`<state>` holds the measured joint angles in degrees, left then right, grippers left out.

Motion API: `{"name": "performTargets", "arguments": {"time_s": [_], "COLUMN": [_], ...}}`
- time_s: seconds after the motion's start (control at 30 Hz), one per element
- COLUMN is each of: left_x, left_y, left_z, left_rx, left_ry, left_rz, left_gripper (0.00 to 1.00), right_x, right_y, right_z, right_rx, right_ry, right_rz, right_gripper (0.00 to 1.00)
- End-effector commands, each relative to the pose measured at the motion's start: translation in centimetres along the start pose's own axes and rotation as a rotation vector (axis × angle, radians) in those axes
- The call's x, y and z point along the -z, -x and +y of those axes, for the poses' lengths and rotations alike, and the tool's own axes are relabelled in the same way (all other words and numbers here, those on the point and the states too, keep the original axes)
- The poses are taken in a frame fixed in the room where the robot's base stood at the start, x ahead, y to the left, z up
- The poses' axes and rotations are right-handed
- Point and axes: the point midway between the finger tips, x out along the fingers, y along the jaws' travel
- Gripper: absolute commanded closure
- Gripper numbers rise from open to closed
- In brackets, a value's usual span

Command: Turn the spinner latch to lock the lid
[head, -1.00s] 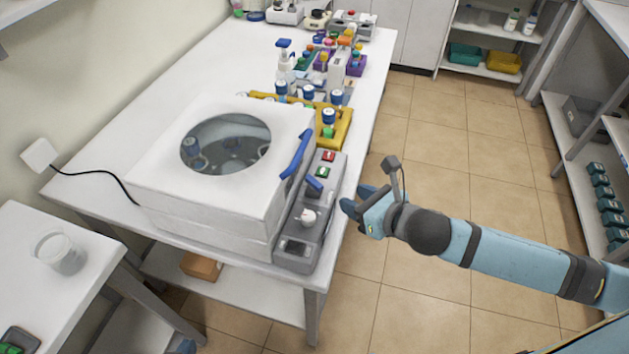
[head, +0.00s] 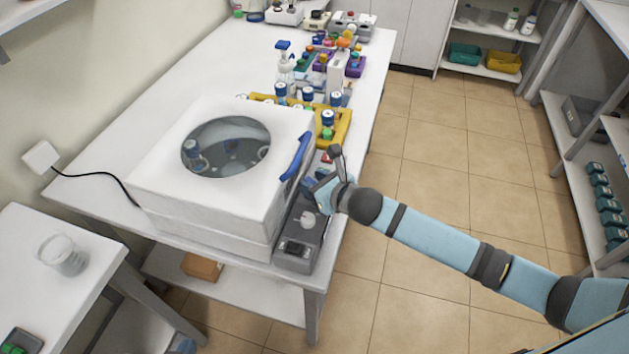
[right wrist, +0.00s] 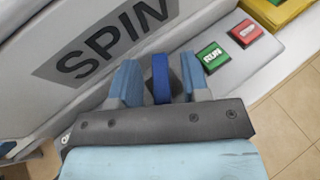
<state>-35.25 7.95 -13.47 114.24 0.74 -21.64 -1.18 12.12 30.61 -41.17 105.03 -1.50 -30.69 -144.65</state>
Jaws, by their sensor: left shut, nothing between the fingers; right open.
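The spinner (head: 160,195) is a white box with a round window in its closed lid (head: 285,125). Its blue latch (right wrist: 160,78) stands up from the grey control panel (head: 290,255); in the head view my right gripper (head: 316,190) largely covers it. In the right wrist view the open right gripper (right wrist: 158,80) has one light blue finger on each side of the latch, with gaps visible.
The panel has a green RUN button (right wrist: 212,57) and a red button (right wrist: 247,33) near the latch, and a white knob (head: 307,221). A yellow rack (head: 345,130) with blue-capped bottles stands behind. A beaker (head: 62,255) is on the side table. The floor at right is clear.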

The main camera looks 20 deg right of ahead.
Motion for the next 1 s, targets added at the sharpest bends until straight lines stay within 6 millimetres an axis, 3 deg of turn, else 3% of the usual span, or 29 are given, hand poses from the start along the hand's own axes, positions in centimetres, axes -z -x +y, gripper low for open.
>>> {"name": "performTargets", "arguments": {"time_s": [0.23, 0.4, 0.43, 0.73, 1.0], "left_x": [0.0, 0.1, 0.1, 0.9, 2.6], "left_y": [0.0, 0.0, 0.0, 0.6, 1.6], "left_z": [-0.1, -0.1, -0.1, -0.1, 0.0], "left_rx": [0.000, 0.001, 0.001, 0.001, 0.001], "left_ry": [-0.001, -0.001, -0.001, -0.001, -0.002], "left_rz": [0.001, 0.001, 0.001, 0.001, 0.002], "left_gripper": [1.00, 1.00, 1.00, 1.00, 1.00], "right_x": [0.0, 0.0, 0.0, -0.3, -0.3], "right_y": [-0.1, -0.1, -0.1, 0.0, 0.0], "right_z": [0.0, 0.0, 0.0, 0.2, 0.3], "right_rx": [0.000, 0.000, 0.000, 0.049, 0.249], "right_ry": [-0.001, -0.001, -0.001, -0.023, -0.107], "right_rz": [0.000, 0.000, 0.000, 0.004, 0.003], "right_gripper": [0.57, 0.96, 1.00, 1.00, 1.00]}}
